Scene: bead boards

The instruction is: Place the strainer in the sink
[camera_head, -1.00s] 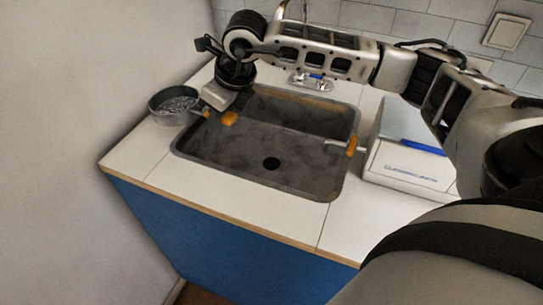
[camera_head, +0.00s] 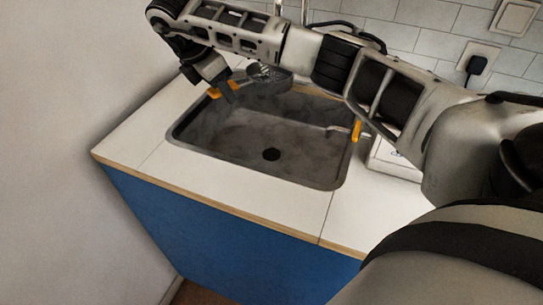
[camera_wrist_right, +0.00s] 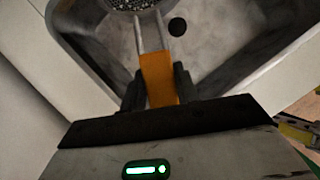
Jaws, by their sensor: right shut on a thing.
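My right gripper (camera_head: 224,88) is shut on the orange handle of the strainer (camera_head: 262,74), a grey round bowl with a mesh bottom. The strainer is held up over the back left part of the grey sink (camera_head: 308,172), clear of its floor. In the right wrist view, the orange handle lies between the fingers (camera_wrist_right: 158,86), and part of the strainer (camera_wrist_right: 128,4) shows at the top edge, over the sink (camera_wrist_right: 225,62). My left gripper is not in view.
The sink's floor looks empty, with a dark drain hole (camera_head: 271,154). Another orange-handled item (camera_head: 357,130) lies at the sink's right rim. A white box (camera_head: 393,163) stands to its right, partly hidden by my arm. The left and front counter (camera_head: 140,135) is clear.

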